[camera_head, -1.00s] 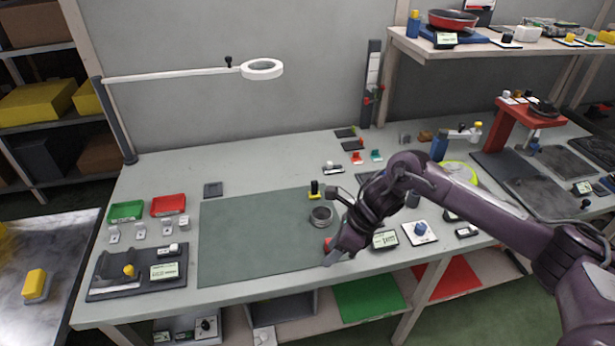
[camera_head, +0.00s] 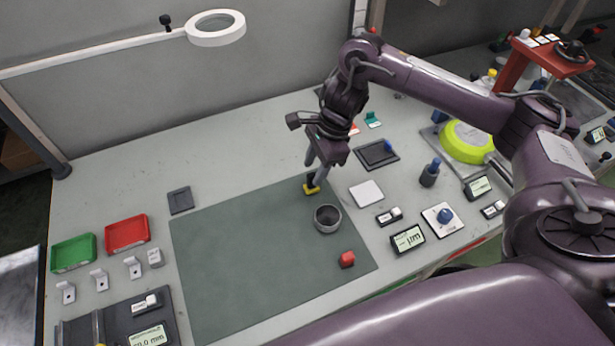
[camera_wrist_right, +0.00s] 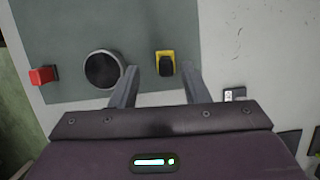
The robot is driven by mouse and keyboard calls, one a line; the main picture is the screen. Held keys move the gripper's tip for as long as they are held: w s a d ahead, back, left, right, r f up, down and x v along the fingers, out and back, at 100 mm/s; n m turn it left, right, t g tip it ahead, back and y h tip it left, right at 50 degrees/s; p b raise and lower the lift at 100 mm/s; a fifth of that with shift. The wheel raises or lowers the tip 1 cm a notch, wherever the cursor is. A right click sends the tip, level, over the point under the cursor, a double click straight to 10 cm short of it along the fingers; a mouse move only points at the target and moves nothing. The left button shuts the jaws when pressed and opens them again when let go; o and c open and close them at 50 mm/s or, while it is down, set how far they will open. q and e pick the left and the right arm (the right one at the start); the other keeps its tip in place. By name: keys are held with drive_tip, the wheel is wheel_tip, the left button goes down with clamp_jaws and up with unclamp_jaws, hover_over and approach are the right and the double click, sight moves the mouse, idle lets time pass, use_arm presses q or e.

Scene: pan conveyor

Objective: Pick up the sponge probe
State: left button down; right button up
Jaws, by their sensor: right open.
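The sponge probe appears to be the small yellow block with a black top (camera_head: 311,186), standing on the green mat (camera_head: 230,255) near its far right corner. It also shows in the right wrist view (camera_wrist_right: 165,65), between the two finger lines. My right gripper (camera_head: 314,170) is open and points down at it, with the fingertips close by. In the wrist view, the right gripper's (camera_wrist_right: 162,72) fingers lie one on each side of it, with gaps; I cannot tell whether they touch it. My left gripper is not in view.
A dark round cup (camera_head: 327,218) stands close beside the probe, and a red block (camera_head: 347,259) lies nearer the mat's edge. A white square pad (camera_head: 366,194) and a meter (camera_head: 408,238) are to the right. The mat's left part is clear.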

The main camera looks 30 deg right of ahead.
sight(312, 174)
drive_tip(key=shift+x, duration=0.85)
drive_tip(key=f, duration=0.1)
drive_tip(key=f+p, duration=0.1)
drive_tip(key=f, duration=0.1)
drive_tip(key=shift+w+a+f, duration=0.2)
drive_tip(key=shift+w, duration=0.2)
drive_tip(key=shift+a+f, duration=0.1)
drive_tip(key=shift+f, duration=0.3)
drive_tip(key=shift+c, duration=1.4)
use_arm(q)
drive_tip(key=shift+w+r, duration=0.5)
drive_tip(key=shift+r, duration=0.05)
use_arm(e)
drive_tip(key=c, duration=0.6)
drive_tip(key=shift+r, duration=0.15)
